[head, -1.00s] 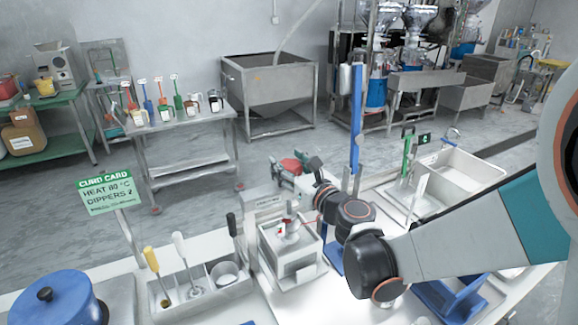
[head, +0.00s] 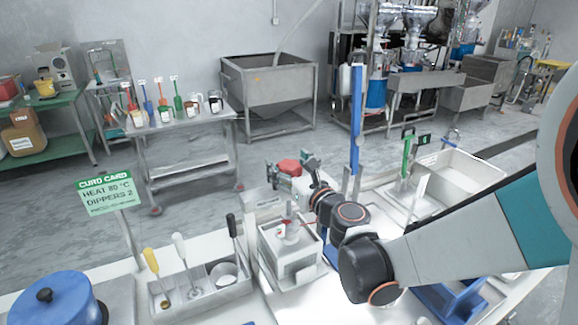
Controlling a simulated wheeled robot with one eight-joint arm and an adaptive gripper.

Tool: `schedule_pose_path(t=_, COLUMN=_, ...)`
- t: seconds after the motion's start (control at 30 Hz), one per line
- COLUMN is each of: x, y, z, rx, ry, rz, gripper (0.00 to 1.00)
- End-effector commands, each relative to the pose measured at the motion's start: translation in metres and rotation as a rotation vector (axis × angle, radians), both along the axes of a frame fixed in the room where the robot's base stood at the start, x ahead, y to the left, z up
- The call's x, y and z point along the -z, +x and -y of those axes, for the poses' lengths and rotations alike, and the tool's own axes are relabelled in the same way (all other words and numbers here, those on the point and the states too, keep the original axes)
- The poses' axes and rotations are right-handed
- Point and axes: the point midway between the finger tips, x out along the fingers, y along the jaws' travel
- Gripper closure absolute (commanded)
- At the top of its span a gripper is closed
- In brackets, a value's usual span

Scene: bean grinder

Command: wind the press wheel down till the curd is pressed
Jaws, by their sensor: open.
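The press (head: 290,262) is a white box-like stand on the white counter at the centre of the head view. A spindle with a small red mark (head: 288,209) rises from it. A red knob-like piece (head: 288,166), apparently the press wheel, shows above and behind the stand. My gripper (head: 290,173) is open, with a grey finger at the red piece's left and a teal-grey part at its right. Whether the fingers touch it is too small to tell. The curd cannot be made out. A green-headed curd card (head: 105,193) reads "HEAT 80 °C, DIPPERS 2".
A tray of dippers (head: 205,292) and a blue lidded pot (head: 52,300) stand to the left. A tall blue post (head: 356,120) rises close right of my wrist. A white basin (head: 462,174) lies farther right. Open floor lies behind the counter.

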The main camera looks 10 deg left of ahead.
Motion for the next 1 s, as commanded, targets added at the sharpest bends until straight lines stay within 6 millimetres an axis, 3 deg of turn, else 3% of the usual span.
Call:
schedule_pose_path(t=0.17, x=0.0, y=-0.004, z=0.004, rx=0.0, ry=0.0, rz=0.0, gripper=0.27)
schedule_pose_path(t=0.6, x=0.0, y=-0.053, z=0.041, rx=0.002, ry=0.0, rz=0.0, gripper=0.27)
schedule_pose_path(t=1.0, x=0.0, y=-0.06, z=0.046, rx=0.0, ry=0.0, rz=0.0, gripper=0.27)
